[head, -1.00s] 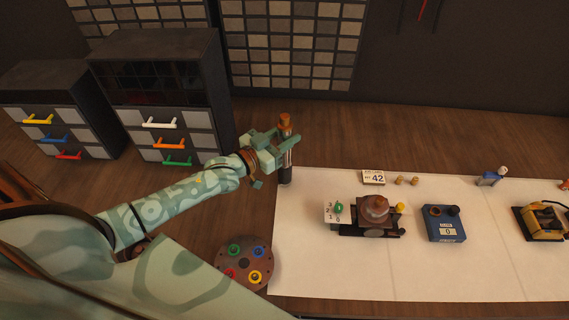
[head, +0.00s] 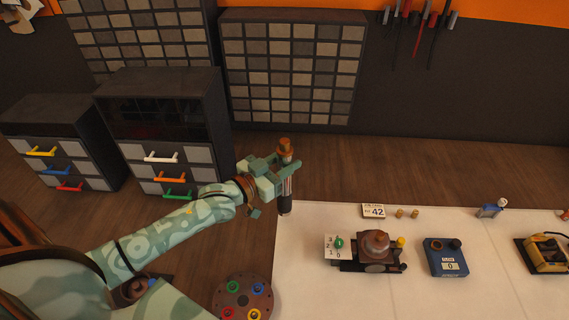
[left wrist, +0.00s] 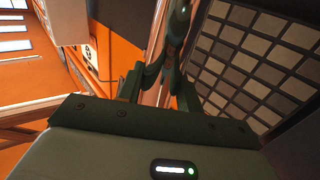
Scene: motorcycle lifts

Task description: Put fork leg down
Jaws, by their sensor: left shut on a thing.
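My left gripper (head: 279,176) is shut on the fork leg (head: 285,203), an upright tube with a copper-brown top, a silvery middle and a black lower end. The fork leg is in the air at the left edge of the white worktable (head: 330,218). Its lower end appears just beside the table's back left corner; I cannot tell the gap. My right gripper is not in view.
On the table are a device with a brown dome (head: 375,243), a blue box (head: 446,257), a yellow-black device (head: 548,254) and a "42" card (head: 374,211). A round tray with coloured rings (head: 243,299) is at the lower left. Drawer cabinets (head: 165,130) stand behind my arm.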

